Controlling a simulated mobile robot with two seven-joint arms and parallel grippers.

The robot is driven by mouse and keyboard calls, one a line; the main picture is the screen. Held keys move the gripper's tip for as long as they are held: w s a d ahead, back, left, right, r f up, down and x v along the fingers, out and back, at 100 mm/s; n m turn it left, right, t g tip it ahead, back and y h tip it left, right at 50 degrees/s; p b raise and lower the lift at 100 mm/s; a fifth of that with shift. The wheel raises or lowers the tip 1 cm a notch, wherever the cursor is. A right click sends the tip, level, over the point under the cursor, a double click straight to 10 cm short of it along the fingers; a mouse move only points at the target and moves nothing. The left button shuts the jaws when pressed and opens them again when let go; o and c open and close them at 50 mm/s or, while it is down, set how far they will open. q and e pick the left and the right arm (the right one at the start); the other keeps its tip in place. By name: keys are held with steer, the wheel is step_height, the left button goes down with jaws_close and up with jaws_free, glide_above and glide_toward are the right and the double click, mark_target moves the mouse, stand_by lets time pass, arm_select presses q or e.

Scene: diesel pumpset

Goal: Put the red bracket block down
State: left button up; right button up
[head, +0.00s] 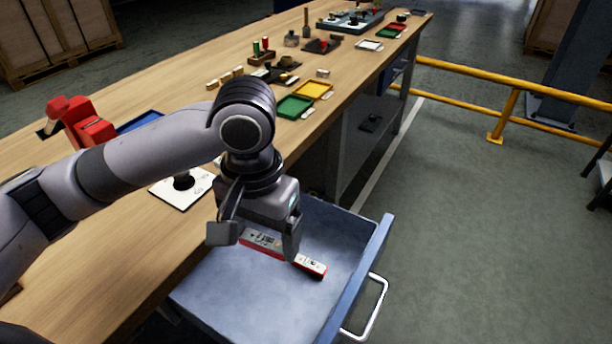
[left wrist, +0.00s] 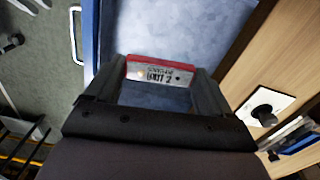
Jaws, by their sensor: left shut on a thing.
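My left gripper (head: 257,241) is over the open blue-grey drawer (head: 225,300), pointing down into it. It is shut on the red bracket block (head: 262,241), which has a white label on its face. In the left wrist view the block (left wrist: 160,71) sits between the two fingers, its label lettering facing the camera. In the head view a red and white piece (head: 312,266) shows past the right-hand finger. I cannot tell whether it is part of the same block. Whether the block touches the drawer floor is unclear. My right gripper is not in view.
The wooden bench (head: 95,235) runs along the drawer's left. On it are a white plate with a black knob (head: 183,186), a red object (head: 85,124), a green tray (head: 295,107) and a yellow tray (head: 314,89). The drawer handle (head: 375,310) sticks out right. Much drawer floor is bare.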

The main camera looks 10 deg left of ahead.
arm_select(q)
steer(key=w+a+n+p, duration=0.2)
steer(key=w+a, duration=0.2)
steer(key=a, duration=0.5)
steer(key=shift+w+a+n+p, duration=0.2)
steer(key=shift+n+p, duration=0.1)
steer(key=shift+p, duration=0.1)
steer(key=shift+d, duration=0.1)
